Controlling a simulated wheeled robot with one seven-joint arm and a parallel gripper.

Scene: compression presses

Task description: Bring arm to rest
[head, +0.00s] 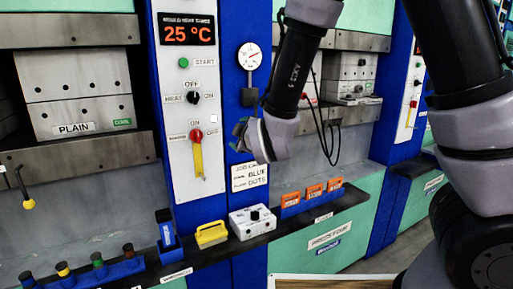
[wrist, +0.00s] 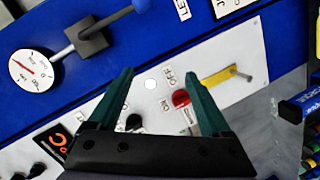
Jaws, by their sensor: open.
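My arm reaches in from the upper right in the head view and bends down toward the blue and white control panel (head: 210,155). My gripper (head: 240,128) is beside the panel's right edge. In the wrist view my gripper (wrist: 155,74) has its two green fingers spread, with nothing between them but the panel face behind. The red switch (head: 196,135) with its yellow lever (head: 198,160) hanging down is left of the gripper. In the wrist view this red switch (wrist: 180,98) shows near one finger. I cannot tell whether the fingers touch the panel.
A dial gauge (head: 249,56) is above the gripper. The display (head: 187,29) reads 25 °C. On the ledge below are a yellow-handled block (head: 211,234), a white box with a knob (head: 252,221) and orange pieces (head: 313,192). A plain press block (head: 78,98) is at left.

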